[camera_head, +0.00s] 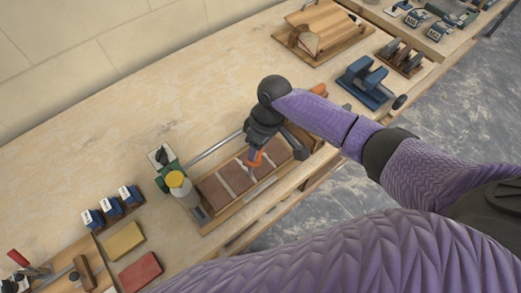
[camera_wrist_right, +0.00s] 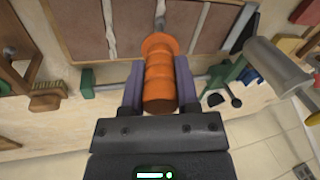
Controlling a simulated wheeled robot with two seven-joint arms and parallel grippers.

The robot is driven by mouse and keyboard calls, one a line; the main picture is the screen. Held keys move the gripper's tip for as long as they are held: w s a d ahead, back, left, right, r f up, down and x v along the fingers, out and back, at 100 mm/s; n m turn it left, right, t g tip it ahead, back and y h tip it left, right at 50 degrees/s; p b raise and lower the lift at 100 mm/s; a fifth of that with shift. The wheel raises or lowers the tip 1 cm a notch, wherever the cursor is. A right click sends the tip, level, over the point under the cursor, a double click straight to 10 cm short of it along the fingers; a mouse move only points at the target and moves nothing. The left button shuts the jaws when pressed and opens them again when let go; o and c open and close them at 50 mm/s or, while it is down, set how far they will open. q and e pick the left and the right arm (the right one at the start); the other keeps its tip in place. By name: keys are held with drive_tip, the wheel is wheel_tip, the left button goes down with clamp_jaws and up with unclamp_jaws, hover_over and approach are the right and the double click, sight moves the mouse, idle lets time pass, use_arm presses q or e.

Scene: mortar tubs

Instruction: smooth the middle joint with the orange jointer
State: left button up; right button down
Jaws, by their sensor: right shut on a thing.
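My right gripper (camera_head: 258,150) is shut on the orange jointer (camera_head: 254,159), and the wrist view shows its ribbed orange handle (camera_wrist_right: 160,75) between the two fingers. The jointer is above the brick panel (camera_head: 213,190), a row of brown bricks in a wooden frame with pale joints between them. In the wrist view, the jointer's far end lies over the middle joint (camera_wrist_right: 160,8), in line with it. The handle hides part of that joint, and I cannot tell whether the tip touches the mortar. My left gripper is not in view.
A yellow-topped grey cylinder (camera_head: 184,192) stands at the panel's left end. Blue boxes (camera_head: 106,209), a yellow block (camera_head: 124,240) and a red block (camera_head: 140,271) lie further left. A blue stand (camera_head: 366,84) is to the right. The table behind the panel is mostly clear.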

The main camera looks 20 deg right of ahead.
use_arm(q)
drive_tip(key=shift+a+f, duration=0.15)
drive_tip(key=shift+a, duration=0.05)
use_arm(e)
drive_tip(key=shift+w, duration=0.15)
drive_tip(key=shift+w+a+f+b, duration=0.1)
drive_tip(key=shift+w+a+b, duration=0.2)
drive_tip(key=shift+w+b, duration=0.25)
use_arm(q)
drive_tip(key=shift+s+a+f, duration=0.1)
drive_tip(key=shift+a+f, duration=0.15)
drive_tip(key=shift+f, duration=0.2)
use_arm(e)
drive_tip(key=shift+w, duration=0.15)
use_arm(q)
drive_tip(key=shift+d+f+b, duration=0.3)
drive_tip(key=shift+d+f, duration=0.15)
use_arm(e)
drive_tip(key=shift+w+a, duration=0.25)
drive_tip(key=shift+w, duration=0.4)
